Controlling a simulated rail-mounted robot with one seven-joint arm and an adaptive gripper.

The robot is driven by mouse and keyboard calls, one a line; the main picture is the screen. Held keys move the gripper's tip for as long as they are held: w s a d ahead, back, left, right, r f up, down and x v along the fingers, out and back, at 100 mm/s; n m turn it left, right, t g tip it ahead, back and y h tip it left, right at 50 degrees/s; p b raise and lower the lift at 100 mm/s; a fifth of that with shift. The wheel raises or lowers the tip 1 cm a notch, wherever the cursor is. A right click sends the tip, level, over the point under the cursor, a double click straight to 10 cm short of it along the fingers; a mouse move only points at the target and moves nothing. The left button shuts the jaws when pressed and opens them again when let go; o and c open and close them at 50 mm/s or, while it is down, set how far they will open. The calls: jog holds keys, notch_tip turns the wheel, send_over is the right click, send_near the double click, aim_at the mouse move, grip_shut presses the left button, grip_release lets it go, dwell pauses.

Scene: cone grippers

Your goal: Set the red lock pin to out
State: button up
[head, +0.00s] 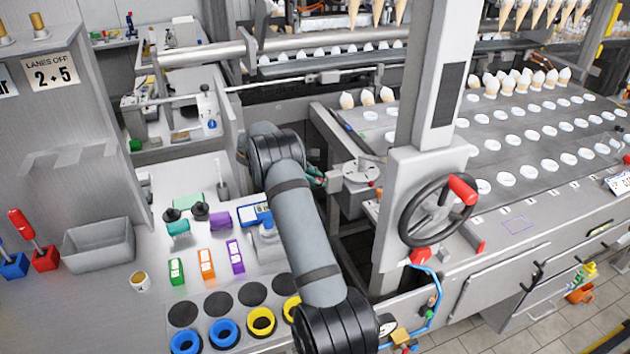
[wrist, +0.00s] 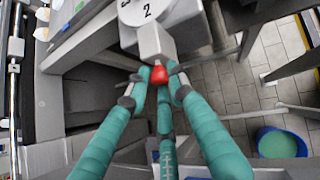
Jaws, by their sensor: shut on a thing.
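The red lock pin (wrist: 158,75) shows as a small red knob at the end of a grey block (wrist: 154,43), below a round white plate (wrist: 146,10) marked 2. My gripper (wrist: 160,82), with teal padded fingers, is shut on the red lock pin, with fingers on both sides of it. In the head view my gripper (head: 316,177) is beside the grey block (head: 335,181), left of the round plate (head: 362,172). The pin itself is hidden there. I cannot tell how far the pin is drawn from the block.
A handwheel (head: 437,210) with a red grip stands on a post right of my arm. A bench with yellow and blue rings (head: 261,321) lies left of my arm.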

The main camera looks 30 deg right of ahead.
grip_shut()
jog(key=shift+w+a+f+p, duration=0.15)
jog(key=shift+a+p, duration=0.25)
jog(key=shift+a, duration=0.7)
jog(key=o, duration=0.7)
grip_release()
jog(key=shift+o, duration=0.4)
jog(key=shift+r, duration=0.2)
jog(key=v, duration=1.1)
jog(key=shift+a+r, duration=0.3)
